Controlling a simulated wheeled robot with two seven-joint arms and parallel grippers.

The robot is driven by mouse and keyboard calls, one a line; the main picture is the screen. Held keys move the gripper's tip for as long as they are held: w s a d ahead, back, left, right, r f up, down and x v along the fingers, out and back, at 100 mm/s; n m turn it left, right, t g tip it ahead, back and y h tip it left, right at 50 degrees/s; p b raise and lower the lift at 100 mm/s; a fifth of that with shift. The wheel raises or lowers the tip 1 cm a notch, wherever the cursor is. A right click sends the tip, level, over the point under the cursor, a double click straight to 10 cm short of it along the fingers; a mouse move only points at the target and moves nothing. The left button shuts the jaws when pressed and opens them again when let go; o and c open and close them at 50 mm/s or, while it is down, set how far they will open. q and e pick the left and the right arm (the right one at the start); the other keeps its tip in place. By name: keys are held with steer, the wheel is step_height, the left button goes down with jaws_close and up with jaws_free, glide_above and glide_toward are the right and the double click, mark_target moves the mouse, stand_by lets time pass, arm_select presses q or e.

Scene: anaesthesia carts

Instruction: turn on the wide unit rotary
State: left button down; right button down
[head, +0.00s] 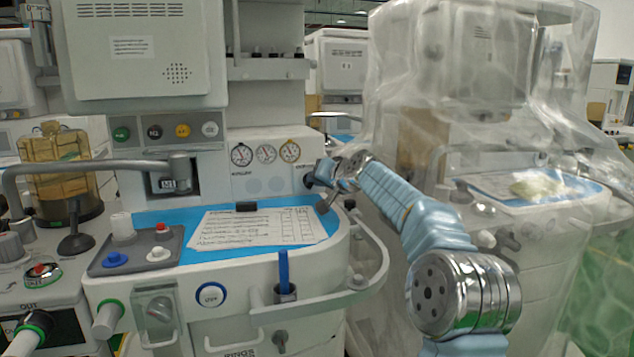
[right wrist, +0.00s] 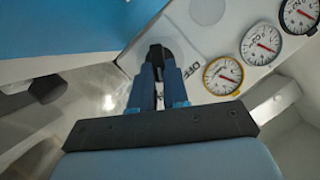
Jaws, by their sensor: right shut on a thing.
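The wide unit is the white anaesthesia cart (head: 330,255) at centre-left, with a blue work surface. Its rotary is a dark knob (right wrist: 158,54) on the white panel, beside the round gauges. My right gripper (head: 322,183) reaches in from the right to the right end of that panel. In the right wrist view my right gripper (right wrist: 157,72) is shut on the dark knob, one finger on each side. The fingers hide much of the knob, and its setting cannot be read. Dark printed letters stand next to it. My left gripper is not in view.
Three gauges (head: 265,154) sit left of my gripper. A paper sheet (head: 258,228) lies on the blue surface below. A curved white rail (head: 375,270) runs around the cart's right front. A plastic-covered cart (head: 480,100) stands close on the right.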

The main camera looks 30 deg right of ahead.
stand_by(0.3)
steer(key=c, duration=1.1)
jaws_free()
steer(key=shift+s, duration=0.1)
steer(key=shift+s+r, duration=0.1)
steer(key=shift+s, duration=0.25)
steer(key=b+v, duration=0.2)
steer(key=v, duration=1)
steer(key=shift+s+d+r, duration=0.15)
steer(key=shift+s, duration=0.25)
